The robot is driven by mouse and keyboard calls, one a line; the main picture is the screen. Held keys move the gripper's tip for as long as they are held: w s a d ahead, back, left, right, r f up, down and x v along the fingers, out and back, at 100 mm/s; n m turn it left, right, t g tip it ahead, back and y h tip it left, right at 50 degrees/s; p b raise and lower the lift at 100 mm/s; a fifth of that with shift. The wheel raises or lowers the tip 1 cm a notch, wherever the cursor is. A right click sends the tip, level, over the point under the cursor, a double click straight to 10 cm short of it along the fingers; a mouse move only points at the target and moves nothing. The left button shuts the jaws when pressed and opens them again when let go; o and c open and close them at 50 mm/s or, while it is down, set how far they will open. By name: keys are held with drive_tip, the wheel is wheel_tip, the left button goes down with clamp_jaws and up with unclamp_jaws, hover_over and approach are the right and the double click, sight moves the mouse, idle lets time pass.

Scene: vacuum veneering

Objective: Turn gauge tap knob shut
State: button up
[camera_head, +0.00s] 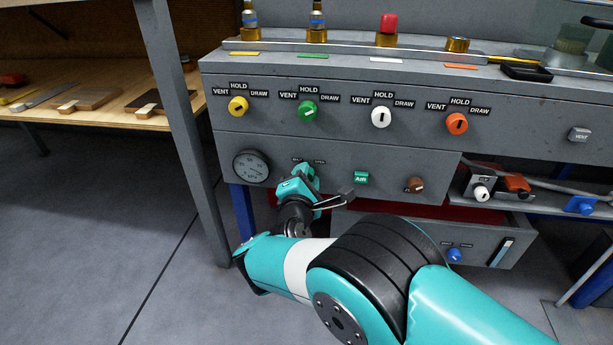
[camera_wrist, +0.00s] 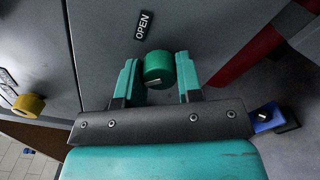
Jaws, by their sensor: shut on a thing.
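The gauge tap knob (camera_wrist: 158,69) is a round green knob on the grey panel, with a small pale mark near its lower rim. In the wrist view it sits between the two teal fingers of my gripper (camera_wrist: 160,76), which are shut on its sides. An OPEN label (camera_wrist: 142,26) shows just above and left of it. In the head view my gripper (camera_head: 304,174) is at the lower panel, right of the round pressure gauge (camera_head: 251,167), and hides most of the knob. The small labels above it are partly covered.
Above are yellow (camera_head: 238,107), green (camera_head: 308,111), white (camera_head: 381,117) and orange (camera_head: 456,123) VENT/HOLD/DRAW knobs. A teal AIR button (camera_head: 361,178) and a brown knob (camera_head: 416,184) are to the right. A grey table leg (camera_head: 185,125) stands at left.

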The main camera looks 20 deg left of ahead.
drive_tip(key=shift+f, duration=0.1)
idle(0.3)
drive_tip(key=o, duration=0.9)
drive_tip(key=shift+s, duration=0.1)
drive_tip(key=shift+b+v, duration=4.4)
drive_tip(key=shift+v, duration=4.25)
